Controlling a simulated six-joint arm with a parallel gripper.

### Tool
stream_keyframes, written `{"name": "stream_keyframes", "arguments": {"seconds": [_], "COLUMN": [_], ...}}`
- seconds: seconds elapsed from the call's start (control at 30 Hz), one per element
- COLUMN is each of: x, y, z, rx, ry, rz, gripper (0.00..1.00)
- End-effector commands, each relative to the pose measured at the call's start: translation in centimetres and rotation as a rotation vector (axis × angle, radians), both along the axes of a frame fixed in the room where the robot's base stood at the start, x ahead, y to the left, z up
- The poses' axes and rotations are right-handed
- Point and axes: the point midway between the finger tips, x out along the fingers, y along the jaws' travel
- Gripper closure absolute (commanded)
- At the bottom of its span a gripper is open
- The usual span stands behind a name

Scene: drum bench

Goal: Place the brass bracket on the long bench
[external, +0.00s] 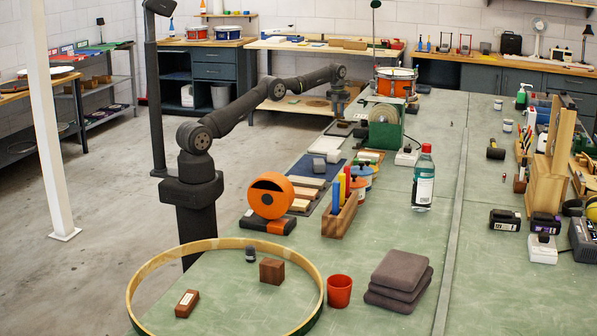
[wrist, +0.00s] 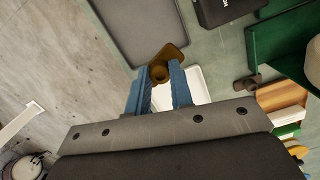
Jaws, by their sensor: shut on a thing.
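The brass bracket (wrist: 168,62) is a small brown-gold piece with a round boss, in the wrist view at the tips of my blue fingers. My gripper (wrist: 159,80) is shut on it. In the external view my gripper (external: 340,106) points down at the far left edge of the long bench, beside the drum. The bracket is too small to make out there. The long bench (external: 400,235) has a green top. In the wrist view the bracket appears over the bench's left edge area, near a grey tray (wrist: 140,35); its height above the surface is unclear.
An orange drum (external: 394,84) and a green stand with a reel (external: 383,130) are near my gripper. A dark case (wrist: 228,8) and a white item (wrist: 190,82) show in the wrist view. Clear green bench top lies right of the bottle (external: 423,180).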

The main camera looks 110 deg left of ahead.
Motion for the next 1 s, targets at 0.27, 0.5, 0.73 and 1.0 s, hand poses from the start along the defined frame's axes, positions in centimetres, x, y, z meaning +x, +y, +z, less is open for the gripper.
{"name": "stream_keyframes", "arguments": {"seconds": [0.27, 0.5, 0.73, 1.0], "x": [-1.5, -1.6, -1.5, -1.5], "y": [1.4, 1.4, 1.4, 1.4], "z": [-1.7, -3.9, -6.4, -8.0], "rx": [0.000, -0.002, -0.001, 0.001], "ry": [0.000, 0.001, 0.001, 0.000], "rz": [0.002, 0.002, 0.002, 0.002], "gripper": [1.00, 1.00, 1.00, 1.00]}}
